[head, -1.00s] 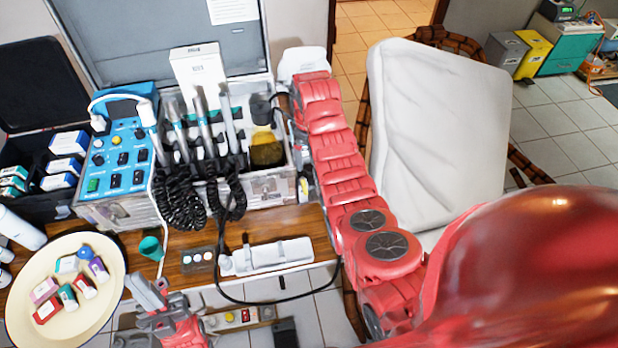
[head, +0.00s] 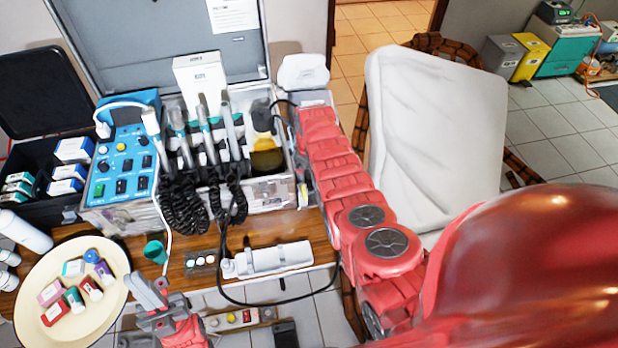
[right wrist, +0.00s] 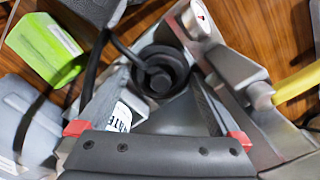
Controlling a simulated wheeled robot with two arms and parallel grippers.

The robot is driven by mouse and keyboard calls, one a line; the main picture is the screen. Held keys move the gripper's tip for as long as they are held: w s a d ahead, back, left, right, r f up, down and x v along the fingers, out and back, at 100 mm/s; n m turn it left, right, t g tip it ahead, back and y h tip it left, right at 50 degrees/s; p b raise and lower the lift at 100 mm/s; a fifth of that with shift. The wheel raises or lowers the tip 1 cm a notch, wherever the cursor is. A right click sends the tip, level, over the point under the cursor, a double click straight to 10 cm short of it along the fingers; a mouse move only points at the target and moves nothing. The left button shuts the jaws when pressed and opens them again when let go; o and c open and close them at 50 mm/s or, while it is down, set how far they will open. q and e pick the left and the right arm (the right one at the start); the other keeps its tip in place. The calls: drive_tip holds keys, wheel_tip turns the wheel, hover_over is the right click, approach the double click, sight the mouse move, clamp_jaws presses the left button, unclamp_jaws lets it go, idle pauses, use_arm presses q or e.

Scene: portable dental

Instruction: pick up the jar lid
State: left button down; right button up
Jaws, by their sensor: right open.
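The jar lid (right wrist: 160,70) is a dark, round lid with a raised knob, in the upper middle of the right wrist view. My right gripper (right wrist: 157,95) is open, with one finger on each side of the lid in that picture. I cannot tell whether the fingers touch it. In the head view an amber jar (head: 267,160) stands at the right end of the open case; its lid is not clear there. My right gripper is not discernible in the head view. My left gripper (head: 152,292) is low at the left, near the table's front edge, away from the jar.
The open case (head: 270,190) holds a blue control panel (head: 122,160) and several corded handpieces. A cream plate (head: 35,290) with small boxes is at the lower left. A white power strip (head: 268,260) lies in front. A black cable runs beside the lid in the wrist view.

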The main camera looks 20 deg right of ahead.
sight(309, 174)
drive_tip(key=c, duration=1)
drive_tip(key=shift+r, duration=0.1)
drive_tip(key=shift+r, duration=0.8)
wheel_tip(309, 174, up, 6)
drive_tip(key=shift+r+b, duration=0.25)
drive_tip(key=shift+b, duration=0.75)
wheel_tip(309, 174, up, 10)
drive_tip(key=p, duration=0.6)
drive_tip(key=shift+f, duration=0.15)
